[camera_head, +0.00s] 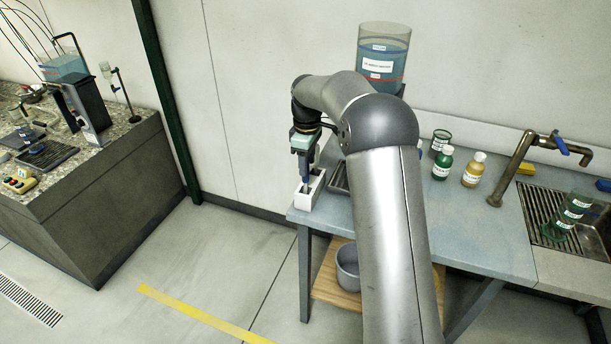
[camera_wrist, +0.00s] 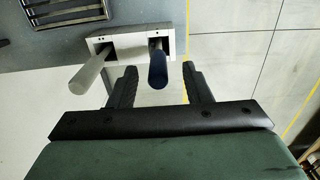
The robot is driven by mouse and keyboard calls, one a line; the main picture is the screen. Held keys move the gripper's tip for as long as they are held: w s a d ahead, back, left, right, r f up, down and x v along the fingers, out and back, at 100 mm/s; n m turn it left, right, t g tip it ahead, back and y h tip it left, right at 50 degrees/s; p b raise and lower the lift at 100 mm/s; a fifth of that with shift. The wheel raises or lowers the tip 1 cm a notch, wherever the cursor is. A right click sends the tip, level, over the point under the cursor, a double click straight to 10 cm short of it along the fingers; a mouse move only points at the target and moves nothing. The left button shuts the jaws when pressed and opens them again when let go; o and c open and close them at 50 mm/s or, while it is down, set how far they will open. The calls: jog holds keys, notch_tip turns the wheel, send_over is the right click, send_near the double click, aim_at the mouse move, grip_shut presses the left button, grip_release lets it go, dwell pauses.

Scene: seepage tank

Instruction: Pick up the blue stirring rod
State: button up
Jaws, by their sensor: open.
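The blue stirring rod (camera_wrist: 158,72) stands in the right-hand slot of a white holder (camera_wrist: 105,45) in the wrist view. A grey rod (camera_wrist: 88,75) stands in the left-hand slot of the same holder. My gripper (camera_wrist: 158,80) is open, and in the wrist view the blue rod appears between its two fingers, nearer the right one. I cannot tell whether either finger touches it. In the head view my gripper (camera_head: 306,178) is over the white holder (camera_head: 308,192) at the left end of the blue-grey table, and the rods are mostly hidden.
The table (camera_head: 480,220) also bears a green-labelled bottle (camera_head: 443,162), a yellow bottle (camera_head: 474,170) and a dark rack (camera_head: 339,178) beside the holder. A tap (camera_head: 515,165) and sink stand at right. A large tank (camera_head: 382,60) of blue liquid is behind my arm.

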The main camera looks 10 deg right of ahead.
aim_at(306, 181)
jog(key=shift+w+a+f+p, duration=0.15)
jog(key=shift+f+p, duration=0.3)
jog(key=shift+f, duration=0.9)
jog(key=shift+w+d+f+p, duration=0.1)
jog(key=shift+f+p, duration=0.3)
jog(key=shift+f, duration=0.9)
grip_shut()
